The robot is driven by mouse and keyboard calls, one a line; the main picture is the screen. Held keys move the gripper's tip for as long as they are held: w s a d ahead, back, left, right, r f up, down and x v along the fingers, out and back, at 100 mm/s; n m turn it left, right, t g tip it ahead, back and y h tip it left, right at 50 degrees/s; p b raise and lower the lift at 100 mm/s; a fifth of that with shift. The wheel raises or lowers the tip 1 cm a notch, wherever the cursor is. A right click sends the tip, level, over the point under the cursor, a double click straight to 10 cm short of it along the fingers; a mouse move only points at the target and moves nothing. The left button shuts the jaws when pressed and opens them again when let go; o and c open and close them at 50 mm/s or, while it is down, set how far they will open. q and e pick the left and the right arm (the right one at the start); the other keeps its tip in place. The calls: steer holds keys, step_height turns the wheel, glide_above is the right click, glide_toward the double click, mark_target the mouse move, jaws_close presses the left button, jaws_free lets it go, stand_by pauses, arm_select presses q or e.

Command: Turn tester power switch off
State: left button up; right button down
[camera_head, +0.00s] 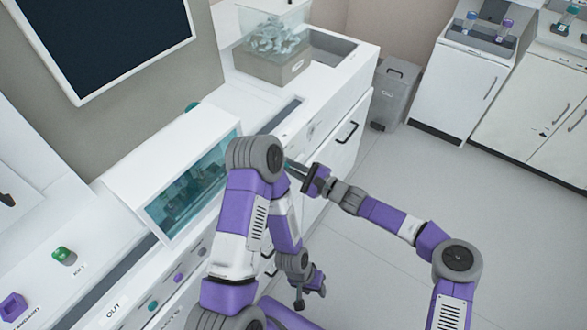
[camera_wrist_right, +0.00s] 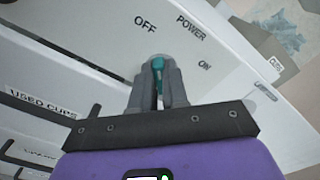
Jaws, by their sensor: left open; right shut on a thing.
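The power switch is a small teal lever (camera_wrist_right: 158,66) on a white panel marked OFF, POWER and ON. My right gripper (camera_wrist_right: 158,88) is shut on the lever, one grey finger on each side. The lever's visible tip is nearer the OFF lettering (camera_wrist_right: 145,25) than the ON lettering (camera_wrist_right: 205,65); its base is hidden by the fingers. In the head view my right gripper (camera_head: 293,168) reaches the white counter front from the right, and the switch is hidden there. My left gripper (camera_head: 311,294) is open and empty, hanging low over the floor.
A white cabinet with a teal window (camera_head: 165,208) stands left of my arms. A clear-topped box (camera_head: 272,68) sits on the counter behind. A grey bin (camera_head: 395,92) stands past the counter's end. The floor (camera_head: 510,190) at right is clear.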

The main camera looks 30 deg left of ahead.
stand_by(0.6)
steer(key=c, duration=1.1)
jaws_free()
steer(key=shift+c, duration=0.2)
steer(key=d+p, duration=0.1)
steer(key=d, duration=0.6)
steer(key=shift+s+d+p, duration=0.3)
steer(key=shift+p, duration=0.1)
